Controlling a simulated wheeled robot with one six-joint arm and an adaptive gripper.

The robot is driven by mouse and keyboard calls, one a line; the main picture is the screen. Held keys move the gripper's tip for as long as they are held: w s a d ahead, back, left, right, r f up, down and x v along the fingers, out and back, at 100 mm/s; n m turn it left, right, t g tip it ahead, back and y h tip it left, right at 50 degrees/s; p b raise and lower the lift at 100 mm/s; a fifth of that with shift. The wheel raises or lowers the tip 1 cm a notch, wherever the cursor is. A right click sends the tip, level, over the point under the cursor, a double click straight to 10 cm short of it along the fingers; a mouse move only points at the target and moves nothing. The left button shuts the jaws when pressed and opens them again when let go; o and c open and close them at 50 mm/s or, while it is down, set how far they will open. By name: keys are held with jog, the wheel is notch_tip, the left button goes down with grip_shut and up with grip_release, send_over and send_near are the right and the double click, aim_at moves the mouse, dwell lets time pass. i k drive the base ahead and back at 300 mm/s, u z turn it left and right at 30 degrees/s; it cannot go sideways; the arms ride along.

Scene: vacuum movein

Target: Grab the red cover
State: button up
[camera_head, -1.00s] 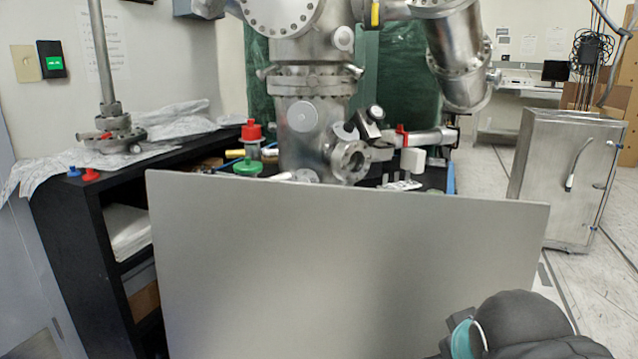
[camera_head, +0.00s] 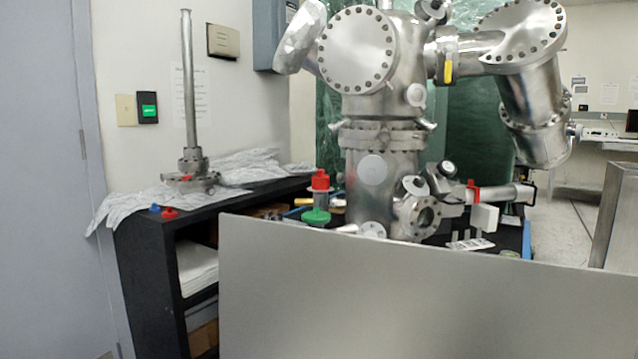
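A larger red cap (camera_head: 320,181) sits upright on a clear body above a green base (camera_head: 316,216), left of the steel chamber. A small red cap (camera_head: 170,213) lies on the front left edge of the black shelf unit, beside a small blue cap (camera_head: 155,208). My gripper is not in view.
A large grey panel (camera_head: 400,300) stands in front, hiding the lower bench. The steel vacuum chamber (camera_head: 375,140) rises behind it. Crumpled foil and a steel post (camera_head: 188,90) are on the black shelf unit (camera_head: 150,285). A steel cabinet edge (camera_head: 615,220) is at right.

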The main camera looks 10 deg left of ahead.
aim_at(320, 182)
jog(key=k, duration=0.5)
jog(key=u, duration=1.95)
jog(key=i, duration=1.5)
jog(key=z, duration=2.25)
